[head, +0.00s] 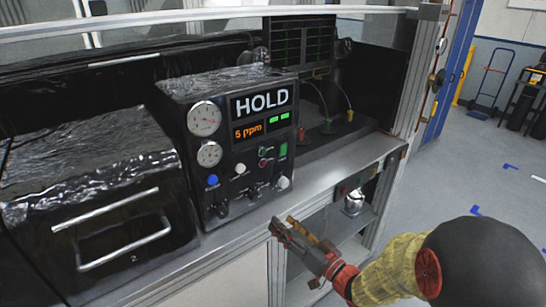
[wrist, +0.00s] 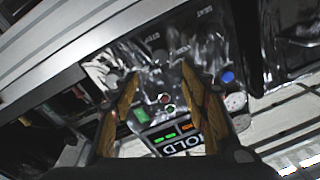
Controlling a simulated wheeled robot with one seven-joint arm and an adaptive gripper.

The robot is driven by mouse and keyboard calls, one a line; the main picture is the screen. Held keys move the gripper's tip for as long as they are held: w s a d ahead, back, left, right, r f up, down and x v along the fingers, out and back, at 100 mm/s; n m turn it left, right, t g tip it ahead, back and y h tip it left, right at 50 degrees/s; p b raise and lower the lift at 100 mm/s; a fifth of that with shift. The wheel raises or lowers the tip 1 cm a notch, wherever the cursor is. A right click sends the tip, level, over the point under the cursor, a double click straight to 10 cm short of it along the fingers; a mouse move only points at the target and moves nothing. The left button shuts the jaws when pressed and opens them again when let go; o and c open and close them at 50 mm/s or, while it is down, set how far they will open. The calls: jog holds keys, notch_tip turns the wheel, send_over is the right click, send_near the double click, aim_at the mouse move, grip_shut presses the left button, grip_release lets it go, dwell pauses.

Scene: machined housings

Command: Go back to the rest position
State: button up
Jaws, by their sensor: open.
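My gripper (head: 287,232) is at the lower middle of the head view, in front of the bench edge and below the control box. In the wrist view my gripper (wrist: 163,88) shows two brown-padded fingers spread apart with nothing between them. The control box (head: 222,98) has two gauges, a blue button, several knobs and a display reading HOLD and 5 ppm. In the wrist view the control box (wrist: 160,70) appears upside down beyond the fingers. The gripper looks apart from the box.
The metal bench edge (head: 330,172) runs along the front, with an open shelf (head: 345,230) below. A frame post (head: 412,80) stands at right. The floor (head: 470,160) beyond is mostly clear.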

jog(key=d+f+g+h, duration=0.3)
jog(key=d+f+h, duration=0.4)
jog(key=f, duration=0.6)
jog(key=s+d+m+g+h, duration=0.2)
jog(key=s+d+g+h, duration=0.3)
jog(key=s+d, duration=0.3)
jog(key=s+d+r+g, duration=0.1)
jog(key=s+r+g, duration=0.1)
jog(key=s+r, duration=0.35)
jog(key=s+r+g, duration=0.2)
jog(key=s+r, duration=0.1)
jog(key=s, duration=0.6)
jog(key=s+a+r+t, duration=0.1)
jog(key=s+a+r, duration=0.1)
jog(key=r, duration=0.4)
jog(key=s+a+r+t, duration=0.1)
jog(key=s+a+r, duration=0.1)
jog(key=r, duration=0.4)
jog(key=shift+s+r+m+t+y, duration=0.15)
jog(key=shift+s+m+t+y, duration=0.25)
jog(key=shift+s, duration=0.5)
